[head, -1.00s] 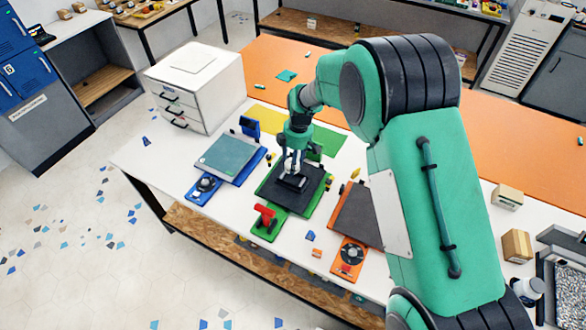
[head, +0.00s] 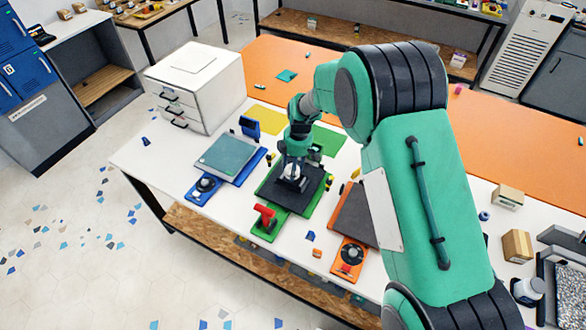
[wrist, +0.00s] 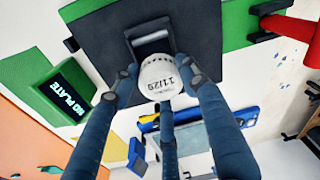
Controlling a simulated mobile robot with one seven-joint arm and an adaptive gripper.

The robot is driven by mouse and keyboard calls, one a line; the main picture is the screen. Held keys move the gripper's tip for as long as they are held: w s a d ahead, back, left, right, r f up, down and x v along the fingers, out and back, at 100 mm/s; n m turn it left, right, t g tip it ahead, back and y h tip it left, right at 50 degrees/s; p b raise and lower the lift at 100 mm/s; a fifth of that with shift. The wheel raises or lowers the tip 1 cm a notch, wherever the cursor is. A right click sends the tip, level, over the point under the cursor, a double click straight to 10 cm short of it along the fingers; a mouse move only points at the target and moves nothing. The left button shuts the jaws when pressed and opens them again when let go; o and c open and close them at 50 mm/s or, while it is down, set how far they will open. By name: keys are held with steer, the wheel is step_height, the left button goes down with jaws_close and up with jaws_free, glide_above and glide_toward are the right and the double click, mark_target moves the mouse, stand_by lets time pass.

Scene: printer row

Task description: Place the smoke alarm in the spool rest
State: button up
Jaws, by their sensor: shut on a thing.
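A dark cradle with a pale slot, seemingly the spool rest (wrist: 149,27), lies just beyond the alarm in the wrist view. I cannot tell whether the alarm touches it. In the head view the gripper hides most of the cradle.
A blue-based machine (head: 226,157) stands left and an orange-based one (head: 355,215) right. A red part (head: 265,214) stands on the green base's front. A green block marked NO PLATE (wrist: 62,92) is close left in the wrist view. A white drawer unit (head: 195,85) stands behind left.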

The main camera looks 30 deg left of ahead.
steer(key=shift+f+b, duration=0.3)
steer(key=shift+f, duration=0.3)
steer(key=o, duration=1.2)
steer(key=shift+r, duration=0.1)
steer(key=shift+r+p, duration=0.4)
steer(key=shift+r, duration=0.1)
steer(key=r, duration=0.8)
steer(key=d+r, duration=0.1)
steer(key=r, duration=0.3)
steer(key=shift+w+p, duration=0.25)
steer(key=shift+p, duration=0.1)
steer(key=shift+d, duration=0.1)
